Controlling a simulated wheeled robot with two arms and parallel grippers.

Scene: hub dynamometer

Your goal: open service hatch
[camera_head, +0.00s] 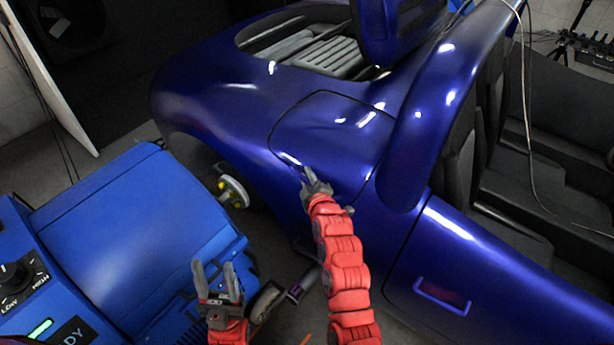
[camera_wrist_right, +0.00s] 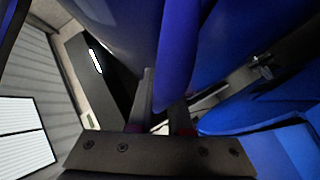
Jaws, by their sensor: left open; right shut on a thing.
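The service hatch (camera_head: 335,135) is a glossy dark blue panel on the car's rear flank, outlined by a dark seam. My right gripper (camera_head: 312,180) is at its lower left edge. In the right wrist view, the right gripper's fingers (camera_wrist_right: 164,105) are shut on a blue edge (camera_wrist_right: 178,65), which appears to be the hatch's rim. How far the hatch stands from the body cannot be told. My left gripper (camera_head: 218,278) is open and empty, low in the head view, beside the blue dynamometer, away from the hatch.
The blue dynamometer (camera_head: 130,240) with a knob fills the lower left. A yellow and white hub part (camera_head: 233,192) shows between it and the car. The car door (camera_head: 480,275) with its handle is at the lower right. Dark seats (camera_head: 500,170) are behind it.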

